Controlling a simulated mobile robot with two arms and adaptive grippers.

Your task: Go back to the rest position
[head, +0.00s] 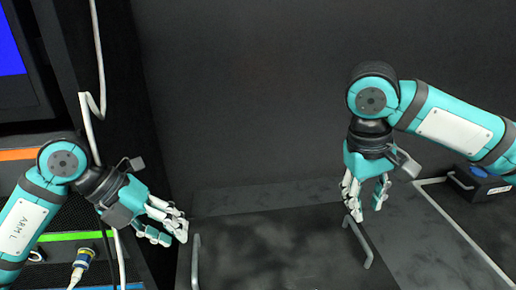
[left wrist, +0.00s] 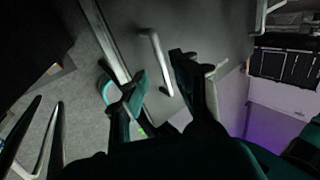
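My left gripper (head: 172,236) is at the lower left in the head view, with its fingers pointing down and right. Its two fingers stand apart in the left wrist view (left wrist: 158,72), with nothing held between them. My right gripper (head: 368,202) hangs with its fingers pointing down at the right of centre. Its fingers are apart and hold nothing visible. A dark flat-topped case (head: 275,250) lies below and between the grippers. Its left handle (head: 196,262) is near my left fingertips, and its right handle (head: 357,240) is just below my right fingertips. Neither gripper visibly grips a handle.
A dark rack (head: 60,215) with orange and green strips stands at the left, partly behind my left arm. A white cable (head: 97,60) hangs there, above a yellow-and-blue plug (head: 80,266). A dark box with a blue disc (head: 480,172) is at the right. A dark wall (head: 250,90) stands behind.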

